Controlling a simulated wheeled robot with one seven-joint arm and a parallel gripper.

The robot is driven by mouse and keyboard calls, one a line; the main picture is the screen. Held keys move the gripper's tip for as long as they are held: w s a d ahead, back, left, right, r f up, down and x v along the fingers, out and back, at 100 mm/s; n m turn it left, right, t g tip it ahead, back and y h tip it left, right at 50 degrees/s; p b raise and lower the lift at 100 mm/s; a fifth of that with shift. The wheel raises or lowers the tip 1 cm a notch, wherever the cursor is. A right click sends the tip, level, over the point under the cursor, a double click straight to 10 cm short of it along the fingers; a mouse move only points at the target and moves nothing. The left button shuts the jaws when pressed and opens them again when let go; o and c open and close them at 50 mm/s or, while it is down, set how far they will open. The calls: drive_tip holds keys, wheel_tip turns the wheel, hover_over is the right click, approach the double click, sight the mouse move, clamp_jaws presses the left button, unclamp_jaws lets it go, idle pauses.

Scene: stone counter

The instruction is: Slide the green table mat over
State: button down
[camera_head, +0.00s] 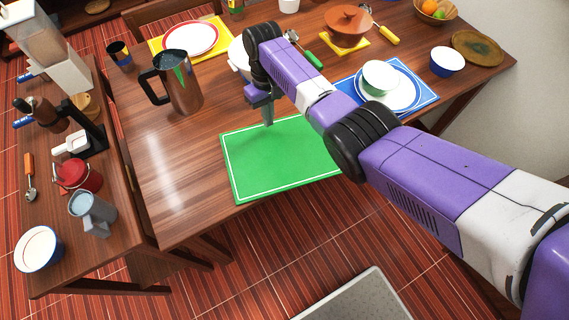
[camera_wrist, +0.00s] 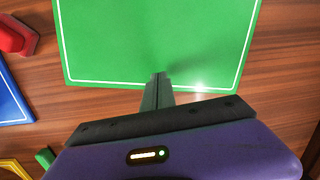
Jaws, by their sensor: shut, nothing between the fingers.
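The green table mat (camera_head: 270,165) with a thin white border lies flat at the front edge of the brown wooden table. It also shows in the wrist view (camera_wrist: 160,40), where it fills the upper middle. My gripper (camera_head: 268,122) points down at the mat's far edge, its fingers closed together. In the wrist view the fingertips (camera_wrist: 160,78) appear over or on the mat just inside its white line. Whether they press on it I cannot tell. My arm hides the mat's right part in the head view.
A blue mat (camera_head: 428,98) with a plate and bowl lies to the right of the green mat. A metal pitcher (camera_head: 182,90) stands to the left. A green-handled utensil (camera_head: 314,60) and a white bowl (camera_head: 236,54) lie beyond. Bare table lies left of the mat.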

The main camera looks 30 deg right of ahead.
sight(282, 165)
drive_tip(key=m, duration=0.1)
drive_tip(key=s+m, duration=0.1)
drive_tip(key=m, duration=0.1)
drive_tip(key=shift+s+d+f+g, duration=0.2)
drive_tip(key=shift+d+f+g, duration=0.1)
drive_tip(key=shift+d+f, duration=0.1)
drive_tip(key=shift+s+m, duration=0.1)
drive_tip(key=shift+m, duration=0.8)
drive_tip(key=s+a+p, duration=0.1)
drive_tip(key=s+p, duration=0.1)
drive_tip(key=s, duration=0.1)
drive_tip(key=s+a+p, duration=0.1)
drive_tip(key=s+p, duration=0.1)
drive_tip(key=s, duration=0.2)
drive_tip(key=s+a+p, duration=0.1)
drive_tip(key=s+p, duration=0.1)
drive_tip(key=s, duration=0.2)
drive_tip(key=shift+s+a+p, duration=0.25)
drive_tip(key=shift+a+p, duration=0.1)
drive_tip(key=shift+w+f, duration=0.15)
drive_tip(key=shift+f, duration=0.65)
